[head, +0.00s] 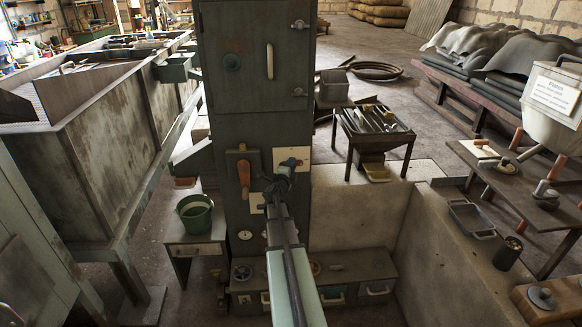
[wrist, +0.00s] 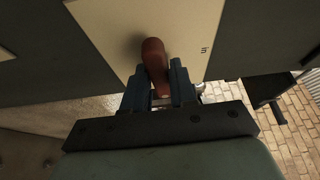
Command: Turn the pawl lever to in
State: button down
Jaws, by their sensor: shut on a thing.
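The pawl lever (wrist: 153,55) is a reddish-brown handle against a cream plate (wrist: 105,30) in the wrist view. My gripper (wrist: 157,82) is shut on it, one dark finger on each side, and the handle's top end stands out beyond the fingertips. The handle leans slightly to the left at the top. In the head view my gripper (head: 279,181) is at the front of the tall dark cabinet (head: 254,128), by a pale plate (head: 294,157). There the gripper and arm hide the lever. A small dark mark (wrist: 204,50) shows on the plate, right of the handle.
Another brown-handled lever (head: 243,170) is on the cabinet just left of my gripper. A green bucket (head: 195,213) stands on a small table at the left. A low drawer unit (head: 345,268) is below my arm. A brick floor (wrist: 295,130) shows at the right.

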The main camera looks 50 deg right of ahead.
jog(key=shift+s+d+f+n+t+y, duration=0.1)
jog(key=shift+n+t, duration=1.3)
jog(key=shift+n, duration=2.2)
jog(key=shift+s+d+f+n+t+y, duration=0.1)
jog(key=shift+n+t, duration=1.3)
jog(key=shift+n, duration=2.2)
jog(key=shift+d+f+n+t+y, duration=0.1)
jog(key=shift+n+t, duration=1.3)
jog(key=shift+n, duration=2.5)
jog(key=shift+r, duration=0.1)
jog(key=c, duration=1)
grip_release()
jog(key=shift+s+a, duration=0.1)
jog(key=v, duration=1.3)
jog(key=shift+s+f, duration=0.25)
jog(key=shift+s, duration=0.05)
